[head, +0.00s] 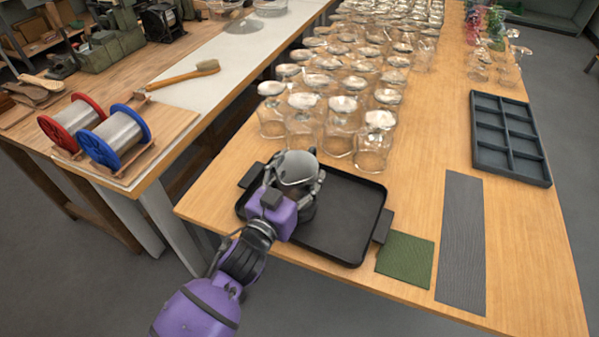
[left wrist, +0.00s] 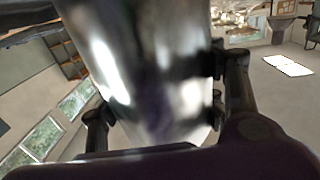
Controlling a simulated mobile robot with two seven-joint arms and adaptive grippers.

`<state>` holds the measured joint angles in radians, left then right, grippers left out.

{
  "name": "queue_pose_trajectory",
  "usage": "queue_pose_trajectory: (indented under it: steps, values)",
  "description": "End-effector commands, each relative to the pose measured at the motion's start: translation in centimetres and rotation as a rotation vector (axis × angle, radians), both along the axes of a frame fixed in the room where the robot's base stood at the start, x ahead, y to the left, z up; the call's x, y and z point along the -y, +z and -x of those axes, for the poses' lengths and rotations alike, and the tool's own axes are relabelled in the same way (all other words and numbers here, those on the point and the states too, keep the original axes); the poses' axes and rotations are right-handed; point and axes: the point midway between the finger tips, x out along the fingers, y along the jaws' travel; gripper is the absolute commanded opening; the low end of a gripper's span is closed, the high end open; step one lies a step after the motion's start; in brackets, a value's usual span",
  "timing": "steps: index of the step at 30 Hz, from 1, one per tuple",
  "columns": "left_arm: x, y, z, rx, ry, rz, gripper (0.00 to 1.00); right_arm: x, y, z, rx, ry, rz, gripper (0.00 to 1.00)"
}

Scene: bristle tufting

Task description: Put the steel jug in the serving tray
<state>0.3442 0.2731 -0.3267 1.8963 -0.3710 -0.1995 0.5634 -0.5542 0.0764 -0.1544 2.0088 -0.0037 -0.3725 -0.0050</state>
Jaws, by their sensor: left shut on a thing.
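The steel jug (head: 297,167) is a shiny rounded metal vessel at the left part of the black serving tray (head: 345,223). My left gripper (head: 293,186) is shut on the jug, with a finger on each side of it. In the left wrist view the jug (left wrist: 150,75) fills the middle, blurred and close, between the dark fingers. My gripper hides part of the jug's lower side, and I cannot tell whether its base touches the tray floor. The right part of the tray is empty. My right gripper is not in view.
Several upturned glass jars (head: 305,120) stand close behind the tray. A green mat (head: 405,258), a grey ribbed mat (head: 461,235) and a dark compartment tray (head: 508,135) lie to the right. Wire spools (head: 115,135) and a brush (head: 190,74) are on the left bench.

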Motion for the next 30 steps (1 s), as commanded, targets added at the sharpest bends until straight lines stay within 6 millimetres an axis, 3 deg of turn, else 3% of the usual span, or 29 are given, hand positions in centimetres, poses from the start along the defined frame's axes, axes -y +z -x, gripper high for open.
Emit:
queue_pose_trajectory:
  steps: [7,8,12,24,30]
  values:
    - [0.0,-0.1,0.0,0.004,0.0,0.001,0.27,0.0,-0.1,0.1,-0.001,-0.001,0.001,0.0]
    - [0.0,-0.3,0.0,-0.001,0.001,0.0,0.65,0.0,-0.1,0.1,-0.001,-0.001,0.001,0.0]
    - [0.0,-0.2,0.0,0.0,0.0,0.0,0.82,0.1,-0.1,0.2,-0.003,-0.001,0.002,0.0]
    - [0.0,0.4,0.0,0.003,-0.001,-0.001,0.82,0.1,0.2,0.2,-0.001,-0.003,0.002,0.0]
    - [-1.3,-0.1,3.1,-0.004,0.001,0.0,0.82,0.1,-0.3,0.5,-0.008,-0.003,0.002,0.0]
